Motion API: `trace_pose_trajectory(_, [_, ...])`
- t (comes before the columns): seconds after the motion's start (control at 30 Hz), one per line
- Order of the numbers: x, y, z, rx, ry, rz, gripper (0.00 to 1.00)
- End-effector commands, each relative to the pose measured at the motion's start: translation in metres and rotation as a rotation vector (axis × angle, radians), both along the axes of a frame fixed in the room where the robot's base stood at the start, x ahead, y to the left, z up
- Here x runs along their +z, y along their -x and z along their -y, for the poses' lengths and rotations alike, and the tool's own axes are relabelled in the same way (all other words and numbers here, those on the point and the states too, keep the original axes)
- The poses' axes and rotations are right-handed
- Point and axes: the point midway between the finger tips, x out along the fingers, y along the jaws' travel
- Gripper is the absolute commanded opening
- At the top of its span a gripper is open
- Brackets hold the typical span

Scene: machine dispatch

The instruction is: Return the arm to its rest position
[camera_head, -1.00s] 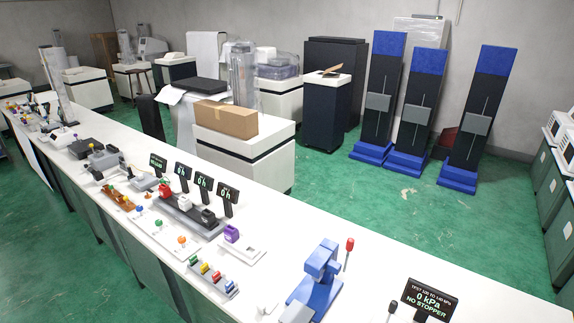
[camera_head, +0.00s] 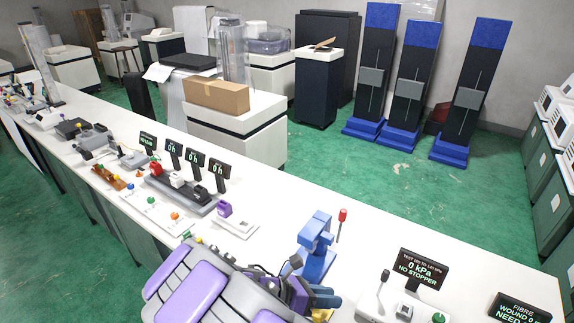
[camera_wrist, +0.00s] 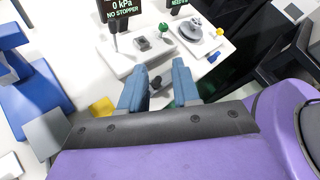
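My purple and grey arm fills the bottom centre of the head view, folded low over the near side of the bench (camera_head: 270,190). My gripper (camera_wrist: 159,82) shows two blue fingers in the wrist view. The fingers are apart, with only a view of the bench and dark parts between them, so it is open and empty. In the head view the blue fingers (camera_head: 324,297) show in front of the blue press (camera_head: 316,250), but the gap between them is hard to make out.
The blue press also shows at the left of the wrist view (camera_wrist: 25,75). A "0 kPa NO STOPPER" display (camera_head: 422,268) and a white station base (camera_head: 385,305) stand to the right. A purple block (camera_head: 225,209) sits left of the press. Green floor (camera_head: 400,190) lies open behind the bench.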

Motion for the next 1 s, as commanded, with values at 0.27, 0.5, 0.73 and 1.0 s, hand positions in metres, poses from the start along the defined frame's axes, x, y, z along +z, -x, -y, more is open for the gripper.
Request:
trace_pose_trajectory(0.27, [0.028,0.033,0.044,-0.310,-0.146,0.211,0.31])
trace_pose_trajectory(0.5, [0.045,0.067,0.070,-0.575,-0.255,0.383,0.31])
trace_pose_trajectory(0.73, [0.056,0.103,0.084,-0.828,-0.345,0.538,0.31])
trace_pose_trajectory(1.0, [0.065,0.142,0.088,-1.125,-0.443,0.707,0.31])
